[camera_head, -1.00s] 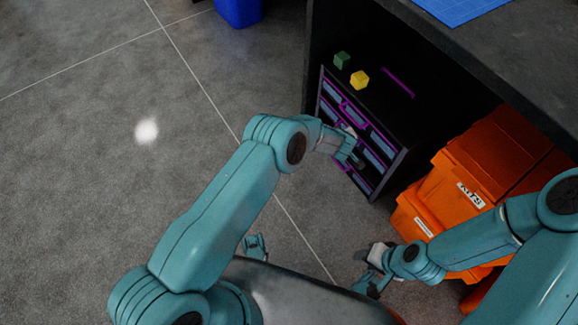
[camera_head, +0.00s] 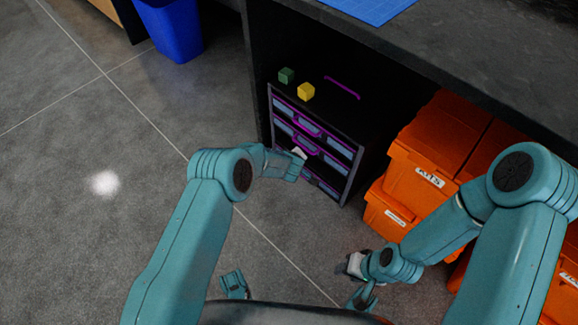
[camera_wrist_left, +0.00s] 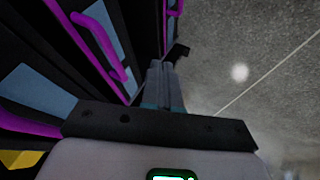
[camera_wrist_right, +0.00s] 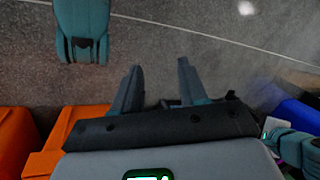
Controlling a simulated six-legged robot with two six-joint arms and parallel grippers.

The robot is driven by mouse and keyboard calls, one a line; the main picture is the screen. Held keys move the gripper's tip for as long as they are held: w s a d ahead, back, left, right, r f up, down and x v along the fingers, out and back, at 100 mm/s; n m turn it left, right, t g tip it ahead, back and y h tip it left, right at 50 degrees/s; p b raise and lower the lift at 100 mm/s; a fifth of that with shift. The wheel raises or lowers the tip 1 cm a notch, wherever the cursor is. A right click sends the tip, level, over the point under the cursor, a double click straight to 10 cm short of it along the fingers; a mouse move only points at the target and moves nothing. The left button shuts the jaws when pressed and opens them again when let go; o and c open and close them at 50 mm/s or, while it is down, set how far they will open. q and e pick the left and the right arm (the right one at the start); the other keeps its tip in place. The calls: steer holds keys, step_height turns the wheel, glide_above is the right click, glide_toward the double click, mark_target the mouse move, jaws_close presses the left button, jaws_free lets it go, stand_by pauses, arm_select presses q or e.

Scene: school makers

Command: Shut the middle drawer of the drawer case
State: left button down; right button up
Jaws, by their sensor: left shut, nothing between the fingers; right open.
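The black drawer case (camera_head: 366,142) stands under the dark bench, with purple-trimmed, blue-grey drawer fronts and purple handles. Its middle drawer (camera_head: 332,164) is partly hidden by my left gripper; I cannot tell how far it stands out. In the left wrist view, the purple-edged fronts and a purple handle (camera_wrist_left: 98,45) fill the left side. My left gripper (camera_head: 299,172) is at the case's front; its closed fingers (camera_wrist_left: 158,68) are beside the drawer fronts, contact unclear. My right gripper (camera_head: 357,282) is low, away from the case, its fingers (camera_wrist_right: 158,76) apart and empty.
A green cube (camera_head: 286,75) and a yellow cube (camera_head: 306,91) sit on the case top, near a purple handle (camera_head: 342,87). Orange bins (camera_head: 420,170) stand right of the case. A blue bin (camera_head: 170,28) stands at the back left. The floor at left is clear.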

arm_select(q)
steer(key=p+v, duration=0.3)
steer(key=v, duration=0.7)
steer(key=shift+r+p, duration=0.15)
steer(key=shift+p, duration=0.15)
arm_select(e)
steer(key=r, duration=0.1)
steer(key=s+r, duration=0.1)
steer(key=r, duration=0.2)
steer(key=shift+s+a+r, duration=0.1)
steer(key=shift+s+a, duration=0.2)
steer(key=shift+a, duration=0.05)
